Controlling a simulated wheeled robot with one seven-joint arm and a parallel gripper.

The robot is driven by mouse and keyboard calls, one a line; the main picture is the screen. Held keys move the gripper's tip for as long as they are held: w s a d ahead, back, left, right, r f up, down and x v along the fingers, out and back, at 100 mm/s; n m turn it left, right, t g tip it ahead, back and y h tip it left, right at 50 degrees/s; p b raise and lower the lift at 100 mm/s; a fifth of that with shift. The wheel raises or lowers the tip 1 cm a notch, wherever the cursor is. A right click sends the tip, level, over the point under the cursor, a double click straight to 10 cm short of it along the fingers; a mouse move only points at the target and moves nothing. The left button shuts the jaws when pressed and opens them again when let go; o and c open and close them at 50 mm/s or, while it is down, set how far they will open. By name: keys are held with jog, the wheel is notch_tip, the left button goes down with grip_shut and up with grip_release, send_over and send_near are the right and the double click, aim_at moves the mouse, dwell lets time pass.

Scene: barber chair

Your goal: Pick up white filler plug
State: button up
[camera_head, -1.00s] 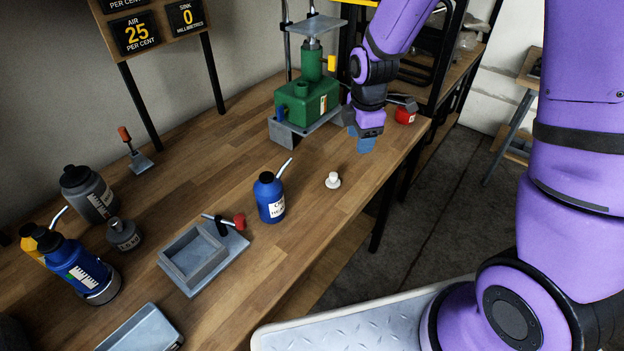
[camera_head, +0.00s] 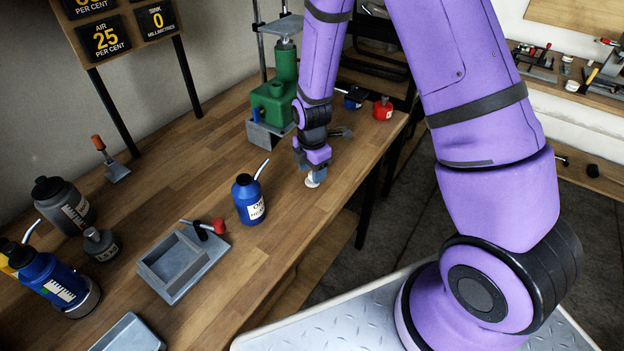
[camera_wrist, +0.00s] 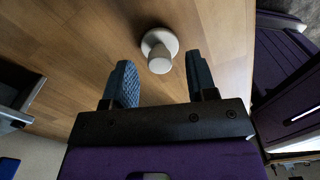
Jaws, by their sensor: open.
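The white filler plug (camera_head: 313,181) stands on the wooden workbench, mostly covered by my gripper in the head view. In the wrist view the plug (camera_wrist: 159,50) shows whole, a round flange with a narrower knob on it. My gripper (camera_head: 315,176) is low over the bench at the plug. In the wrist view its two blue fingers (camera_wrist: 160,80) are open and empty. The plug lies just beyond the fingertips, in line with the gap between them. I cannot tell the exact height of the fingers over it.
A blue oil bottle (camera_head: 249,200) with a spout stands left of the gripper. A green machine (camera_head: 273,100) stands behind it. A grey tray with a red-knobbed clamp (camera_head: 180,262) lies nearer the front left. The bench's right edge is close to the plug.

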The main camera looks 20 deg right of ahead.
jog(key=shift+f, duration=1.05)
grip_shut()
jog(key=shift+r, duration=0.1)
